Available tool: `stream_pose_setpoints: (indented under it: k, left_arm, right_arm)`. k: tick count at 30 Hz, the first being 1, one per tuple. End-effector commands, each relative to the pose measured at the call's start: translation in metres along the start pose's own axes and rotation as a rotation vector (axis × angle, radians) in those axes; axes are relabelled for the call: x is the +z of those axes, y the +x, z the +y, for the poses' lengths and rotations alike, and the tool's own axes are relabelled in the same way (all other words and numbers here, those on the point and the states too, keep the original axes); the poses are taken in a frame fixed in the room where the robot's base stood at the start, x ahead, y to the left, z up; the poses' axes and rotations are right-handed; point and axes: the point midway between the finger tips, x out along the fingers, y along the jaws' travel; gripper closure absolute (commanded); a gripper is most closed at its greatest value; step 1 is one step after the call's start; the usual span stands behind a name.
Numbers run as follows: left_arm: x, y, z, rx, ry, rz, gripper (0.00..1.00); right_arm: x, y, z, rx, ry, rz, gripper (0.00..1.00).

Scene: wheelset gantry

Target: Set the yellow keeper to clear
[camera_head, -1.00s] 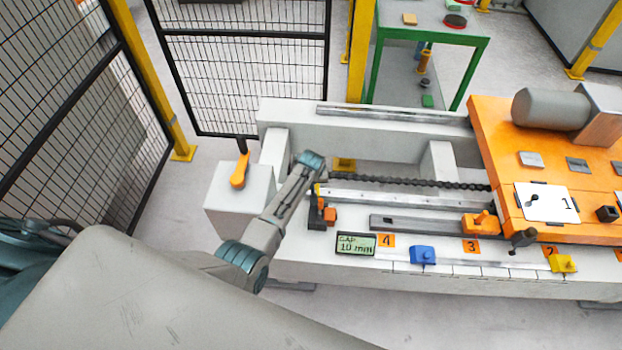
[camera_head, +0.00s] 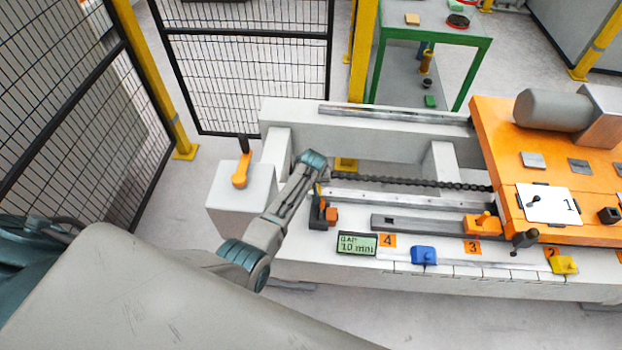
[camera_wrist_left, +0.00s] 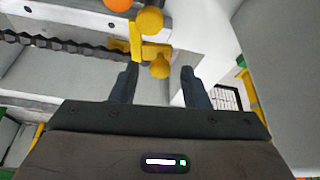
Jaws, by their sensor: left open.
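The yellow keeper (camera_wrist_left: 155,50) shows in the left wrist view as a yellow bar and crosspiece with rounded knobs. Its lower knob lies between the fingertips in that picture; I cannot tell whether either finger touches it. In the head view only a small yellow piece (camera_head: 317,189) shows beside the black and orange stop (camera_head: 331,214), close to the end of my left arm. My left gripper (camera_wrist_left: 160,80) is open, with one dark finger to each side of the knob. In the head view its fingers are mostly hidden by the wrist. My right gripper is out of view.
A dark chain (camera_head: 420,183) runs right from the left wrist toward the orange carriage (camera_head: 510,200). A gap display (camera_head: 357,243), a blue block (camera_head: 424,255) and a yellow block (camera_head: 564,265) sit along the front ledge. An orange lever (camera_head: 241,170) stands on the left pedestal. Mesh fencing (camera_head: 245,70) stands behind.

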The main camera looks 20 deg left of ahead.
Motion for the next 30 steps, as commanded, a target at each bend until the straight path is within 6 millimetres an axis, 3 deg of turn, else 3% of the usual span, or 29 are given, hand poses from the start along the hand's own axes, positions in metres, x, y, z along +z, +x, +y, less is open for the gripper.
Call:
stream_pose_setpoints:
  k: [5, 21, 30]
  left_arm:
    - [0.000, -0.013, 0.001, 0.002, 0.000, 0.002, 0.58]
    - [0.000, -0.096, 0.001, 0.001, -0.001, 0.002, 0.58]
    - [0.000, -0.108, 0.000, 0.000, 0.000, 0.000, 0.58]
  right_arm:
    - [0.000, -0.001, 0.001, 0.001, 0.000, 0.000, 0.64]
    - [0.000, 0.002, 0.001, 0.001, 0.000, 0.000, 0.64]
    - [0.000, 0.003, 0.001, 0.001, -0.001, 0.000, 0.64]
